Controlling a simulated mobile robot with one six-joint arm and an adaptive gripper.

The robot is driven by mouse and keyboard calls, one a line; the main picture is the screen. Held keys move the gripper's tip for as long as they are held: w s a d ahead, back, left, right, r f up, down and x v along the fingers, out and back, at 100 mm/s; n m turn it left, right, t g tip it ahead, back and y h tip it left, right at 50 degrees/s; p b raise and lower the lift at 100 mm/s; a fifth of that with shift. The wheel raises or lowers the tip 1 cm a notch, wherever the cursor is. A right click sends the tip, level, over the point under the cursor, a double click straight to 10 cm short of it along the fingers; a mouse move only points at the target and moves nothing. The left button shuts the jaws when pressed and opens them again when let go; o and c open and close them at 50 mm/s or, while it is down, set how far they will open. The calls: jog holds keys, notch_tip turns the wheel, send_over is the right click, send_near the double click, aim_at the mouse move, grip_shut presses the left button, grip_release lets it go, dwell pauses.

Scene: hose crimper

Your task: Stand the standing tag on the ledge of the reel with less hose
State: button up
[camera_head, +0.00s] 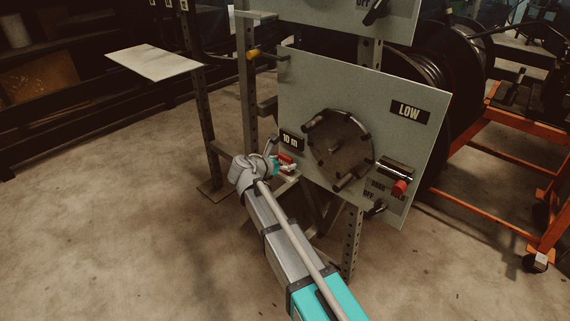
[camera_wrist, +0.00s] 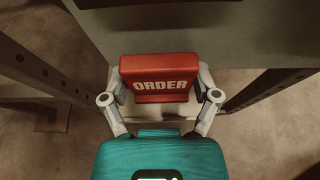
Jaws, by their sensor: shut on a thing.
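The red standing tag (camera_wrist: 160,78) reads "ORDER" and stands upright between the fingers of my gripper (camera_wrist: 160,88), which is shut on its sides. In the head view the tag (camera_head: 286,157) shows small and red at the lower left of the grey LOW panel (camera_head: 400,150). A pale ledge (camera_head: 289,184) sticks out just below it; its edge also shows under the tag in the wrist view (camera_wrist: 170,125). I cannot tell whether the tag touches the ledge.
A second grey panel (camera_head: 335,12) is above. A black hose reel (camera_head: 425,85) sits behind the LOW panel. A red-capped part (camera_head: 399,188) juts from the panel's lower right. Perforated posts (camera_head: 351,245) stand close by. A pale plate (camera_head: 153,62) is at left; an orange frame (camera_head: 500,220) is at right.

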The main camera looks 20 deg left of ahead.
jog(key=shift+f, duration=0.2)
jog(key=o, duration=0.8)
jog(key=shift+c, duration=0.2)
jog(key=shift+r, duration=0.25)
jog(key=p+v, duration=0.4)
jog(key=v, duration=0.8)
jog(key=shift+p, duration=0.3)
jog(key=shift+a, duration=0.1)
